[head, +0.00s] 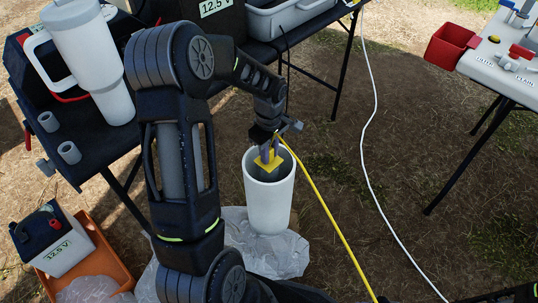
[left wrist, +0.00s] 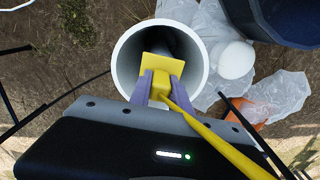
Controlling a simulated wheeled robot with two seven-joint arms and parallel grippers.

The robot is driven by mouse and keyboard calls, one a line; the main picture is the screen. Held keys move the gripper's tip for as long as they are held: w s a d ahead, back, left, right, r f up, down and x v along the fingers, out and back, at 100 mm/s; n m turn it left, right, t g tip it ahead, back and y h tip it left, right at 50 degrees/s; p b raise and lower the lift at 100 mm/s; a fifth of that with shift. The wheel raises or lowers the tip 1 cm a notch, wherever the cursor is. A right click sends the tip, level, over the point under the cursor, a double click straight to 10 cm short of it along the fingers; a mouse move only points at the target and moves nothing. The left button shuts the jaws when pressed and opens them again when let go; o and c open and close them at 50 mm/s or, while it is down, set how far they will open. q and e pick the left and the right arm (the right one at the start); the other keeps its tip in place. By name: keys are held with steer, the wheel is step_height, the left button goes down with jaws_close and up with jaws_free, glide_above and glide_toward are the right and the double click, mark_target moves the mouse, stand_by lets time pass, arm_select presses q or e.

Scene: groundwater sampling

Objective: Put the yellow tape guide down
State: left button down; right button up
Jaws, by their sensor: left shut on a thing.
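The yellow tape guide (head: 268,161) is a small yellow block at the mouth of a white upright pipe (head: 269,205). My left gripper (head: 268,152) is shut on it, above the pipe's opening. In the left wrist view the guide (left wrist: 157,66) sits between the two purple-grey fingertips (left wrist: 160,82), over the near part of the pipe's rim (left wrist: 121,70). I cannot tell whether it touches the rim. A yellow tape (head: 325,210) runs from the guide down to the lower right. My right gripper is not in view.
A dark table (head: 100,160) with a white jug (head: 88,55) stands at left. An orange tray (head: 100,262) with a 12.5 V battery (head: 55,243) lies below. A white table (head: 500,75) with a red bin (head: 450,45) is at right. A white cable (head: 372,130) crosses open ground.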

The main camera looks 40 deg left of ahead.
arm_select(q)
steer(key=shift+f, duration=0.3)
steer(key=shift+f, duration=0.15)
steer(key=c, duration=1.2)
jaws_free()
step_height(320, 180, up, 12)
steer(key=p, duration=0.3)
steer(key=shift+r, duration=0.2)
steer(key=shift+f, duration=0.1)
